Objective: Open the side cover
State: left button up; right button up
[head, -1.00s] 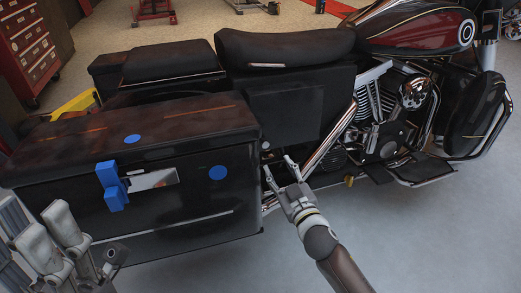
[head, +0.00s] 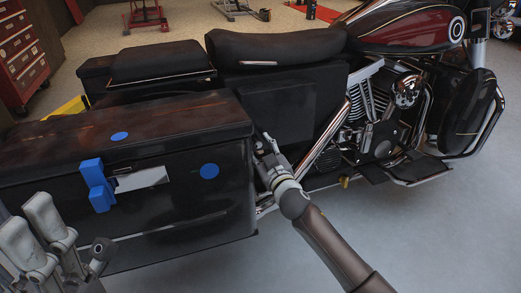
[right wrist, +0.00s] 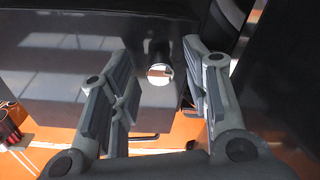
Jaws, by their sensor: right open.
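The side cover (head: 283,106) is a dark, flat panel on the motorcycle below the seat, and it looks closed. My right gripper (head: 264,143) is at its lower left, by the front end of the saddlebag. In the right wrist view the right gripper (right wrist: 157,55) is open, with its two fingers apart. A short black cylinder with a round silver face (right wrist: 159,74) shows between the fingers, in front of a glossy dark panel (right wrist: 60,50). I cannot tell whether either finger touches anything. Grey parts of my left gripper (head: 45,235) show at the lower left; its fingertips are not clear.
The black saddlebag (head: 190,215) with a blue latch piece (head: 97,185) and blue discs fills the left. The seat (head: 275,47) is above the cover. The engine (head: 375,110) and footboard (head: 420,168) are to the right. Floor at lower right is clear.

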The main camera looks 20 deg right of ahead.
grip_shut()
jog(key=shift+s, duration=0.1)
dwell(0.4)
